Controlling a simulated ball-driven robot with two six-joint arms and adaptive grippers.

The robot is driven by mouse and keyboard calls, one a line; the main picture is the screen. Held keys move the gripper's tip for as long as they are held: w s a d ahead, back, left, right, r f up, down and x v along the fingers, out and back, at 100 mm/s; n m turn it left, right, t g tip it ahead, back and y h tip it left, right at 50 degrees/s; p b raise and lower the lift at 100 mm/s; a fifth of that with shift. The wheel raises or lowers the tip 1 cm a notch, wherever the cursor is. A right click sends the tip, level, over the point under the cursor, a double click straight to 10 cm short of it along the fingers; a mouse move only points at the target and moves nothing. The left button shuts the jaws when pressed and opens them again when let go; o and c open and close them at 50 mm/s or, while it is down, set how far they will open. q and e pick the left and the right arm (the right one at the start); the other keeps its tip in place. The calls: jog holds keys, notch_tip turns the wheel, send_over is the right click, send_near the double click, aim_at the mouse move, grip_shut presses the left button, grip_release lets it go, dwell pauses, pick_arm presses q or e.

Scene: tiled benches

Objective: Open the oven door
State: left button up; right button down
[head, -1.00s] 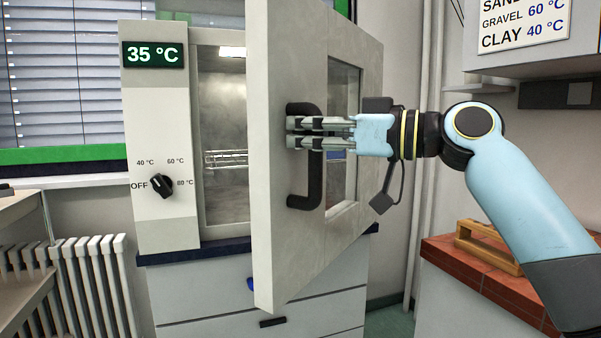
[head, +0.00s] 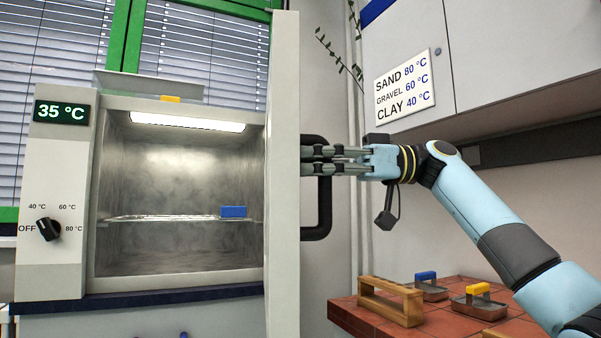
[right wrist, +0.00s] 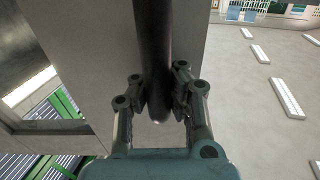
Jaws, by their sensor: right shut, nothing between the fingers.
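The oven (head: 180,185) is at the left in the head view, with its lit chamber in plain sight. Its door (head: 283,170) stands wide open, seen almost edge-on at the chamber's right side. The dark bar handle (head: 322,215) is on the door's outer face, and it also shows in the right wrist view (right wrist: 153,50). My right gripper (head: 305,160) is shut with nothing held. Its fingers are at the handle, and in the wrist view they lie to either side of the bar's end. Whether they touch the bar I cannot tell. My left gripper is out of view.
A rack (head: 160,218) in the chamber carries a blue-topped item (head: 233,212). The display (head: 62,112) reads 35 °C and the knob (head: 48,229) is below it. A wooden rack (head: 390,300) and two trays stand on the tiled bench at right. A cabinet overhangs that bench.

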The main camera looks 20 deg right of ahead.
jog(key=shift+d+r, duration=0.25)
jog(key=shift+d, duration=0.05)
jog(key=c, duration=2)
grip_release()
jog(key=o, duration=0.7)
jog(key=shift+w, duration=0.15)
jog(key=shift+o, duration=0.7)
jog(key=shift+s+a, duration=0.1)
jog(key=shift+s, duration=0.1)
jog(key=shift+f, duration=0.1)
jog(key=shift+w, duration=0.1)
jog(key=shift+d+f, duration=0.1)
jog(key=shift+d, duration=0.25)
jog(key=v, duration=1.1)
jog(key=shift+s+d, duration=0.2)
jog(key=shift+s, duration=0.05)
